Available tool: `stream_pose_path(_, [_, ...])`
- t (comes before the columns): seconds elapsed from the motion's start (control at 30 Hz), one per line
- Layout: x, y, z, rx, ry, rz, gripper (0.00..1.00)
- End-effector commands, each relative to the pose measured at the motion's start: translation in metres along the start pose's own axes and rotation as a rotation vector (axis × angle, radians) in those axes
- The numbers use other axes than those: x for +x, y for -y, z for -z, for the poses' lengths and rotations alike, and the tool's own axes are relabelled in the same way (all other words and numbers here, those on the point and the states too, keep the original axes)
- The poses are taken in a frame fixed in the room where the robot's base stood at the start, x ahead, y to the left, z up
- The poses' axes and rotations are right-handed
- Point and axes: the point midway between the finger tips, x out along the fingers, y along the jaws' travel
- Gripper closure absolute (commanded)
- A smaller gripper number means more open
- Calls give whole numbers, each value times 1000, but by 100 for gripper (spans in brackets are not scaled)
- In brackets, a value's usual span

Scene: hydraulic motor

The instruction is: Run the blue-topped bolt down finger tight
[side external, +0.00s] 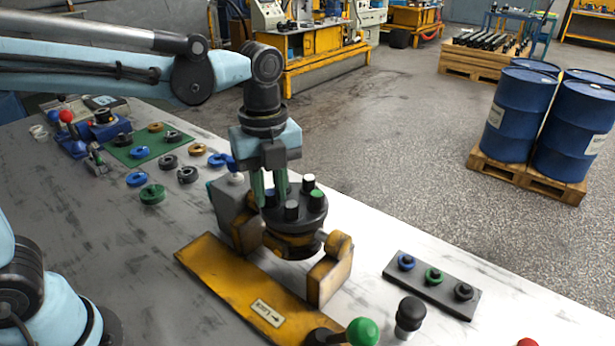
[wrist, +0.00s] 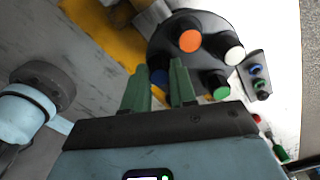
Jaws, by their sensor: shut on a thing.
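The motor's dark round cover (side external: 290,222) sits in the yellow fixture, with several dark bolts with coloured tops standing on it. The blue-topped bolt (side external: 270,198) is at the cover's left side, under my gripper (side external: 268,200). In the wrist view my gripper (wrist: 161,72) has its green fingers on either side of the blue-topped bolt (wrist: 158,77), shut on it. Much of this bolt is hidden by the fingers, and how deep it sits cannot be told. A green-topped bolt (wrist: 220,92), a white-topped bolt (wrist: 234,55) and an orange-topped bolt (wrist: 190,41) stand apart from the fingers.
The yellow fixture base (side external: 232,284) has an upright block (side external: 330,268) at its right. A dark strip (side external: 432,285) with coloured rings lies to the right. A green knob (side external: 363,332) is at the front. A green mat (side external: 140,150) and loose rings lie at the left.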

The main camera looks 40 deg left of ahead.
Motion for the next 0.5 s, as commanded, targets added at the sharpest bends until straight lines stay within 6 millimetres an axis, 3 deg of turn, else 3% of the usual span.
stream_pose_path(0.33, [0, 1, 0, 30, 1, 2, 93])
stream_pose_path(0.5, [0, 1, 0, 201, 1, 2, 93])
